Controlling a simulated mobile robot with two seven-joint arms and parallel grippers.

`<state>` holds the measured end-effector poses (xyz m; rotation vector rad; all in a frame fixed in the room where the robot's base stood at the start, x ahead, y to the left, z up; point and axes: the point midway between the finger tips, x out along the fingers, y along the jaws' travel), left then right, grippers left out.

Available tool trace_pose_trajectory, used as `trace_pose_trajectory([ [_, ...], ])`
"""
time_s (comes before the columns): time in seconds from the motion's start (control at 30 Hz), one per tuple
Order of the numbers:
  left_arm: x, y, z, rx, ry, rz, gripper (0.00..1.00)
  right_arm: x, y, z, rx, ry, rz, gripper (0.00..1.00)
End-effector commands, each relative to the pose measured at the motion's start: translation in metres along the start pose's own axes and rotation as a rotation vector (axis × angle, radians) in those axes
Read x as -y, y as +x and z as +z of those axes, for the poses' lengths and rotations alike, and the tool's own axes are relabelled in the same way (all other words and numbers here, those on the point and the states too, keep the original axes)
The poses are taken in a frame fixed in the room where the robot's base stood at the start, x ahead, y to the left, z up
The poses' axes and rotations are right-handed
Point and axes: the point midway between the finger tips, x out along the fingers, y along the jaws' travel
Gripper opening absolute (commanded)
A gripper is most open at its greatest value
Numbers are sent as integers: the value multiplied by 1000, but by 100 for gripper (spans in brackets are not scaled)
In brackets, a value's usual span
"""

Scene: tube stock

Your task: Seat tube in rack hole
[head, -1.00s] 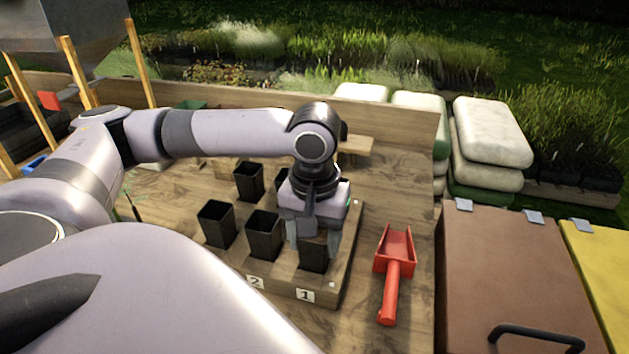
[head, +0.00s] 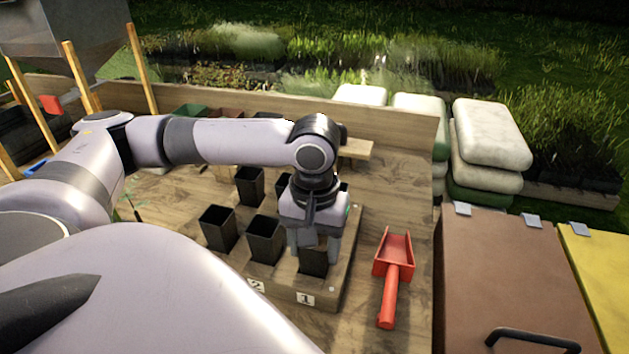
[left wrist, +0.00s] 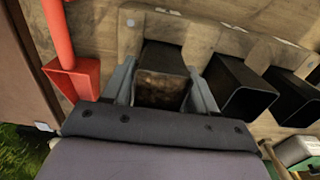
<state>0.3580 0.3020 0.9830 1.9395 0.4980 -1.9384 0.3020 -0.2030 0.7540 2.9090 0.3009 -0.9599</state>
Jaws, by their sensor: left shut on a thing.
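My left gripper (head: 314,250) points down over the front right corner of the wooden rack (head: 343,268), beside the label 1. It is shut on a square black tube (head: 312,264), with one finger on each side. In the left wrist view the gripper (left wrist: 160,90) holds the tube (left wrist: 165,57), whose mouth shows brown, soil-like fill. The tube looks nearly upright at the rack's position 1; whether its lower end is in the hole or above it, I cannot tell. My right gripper is not in view.
Other black tubes stand on the rack to the left, the closest one (head: 265,240) behind label 2. A red scoop (head: 393,262) lies right of the rack. A wooden back board (head: 385,128) edges the table. A brown lidded box (head: 510,270) stands at the right.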

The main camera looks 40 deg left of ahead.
Motion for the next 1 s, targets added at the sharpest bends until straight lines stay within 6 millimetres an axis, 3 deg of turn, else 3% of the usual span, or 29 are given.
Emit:
trace_pose_trajectory([
  [0.23, 0, 0, 0, 0, 0, 0, 20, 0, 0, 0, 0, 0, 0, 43],
  [0.27, 0, 0, 0, 0, 0, 0, 60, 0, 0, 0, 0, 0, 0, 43],
  [0.33, 0, 0, 0, 0, 0, 0, 83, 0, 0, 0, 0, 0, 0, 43],
  [0.37, 0, 0, 0, 0, 0, 0, 87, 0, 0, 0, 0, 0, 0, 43],
  [0.67, 0, -1, 0, 0, 0, 0, 87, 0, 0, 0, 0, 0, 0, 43],
  [1.0, 0, -24, 0, -2, 0, 1, 87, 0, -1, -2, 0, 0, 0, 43],
])
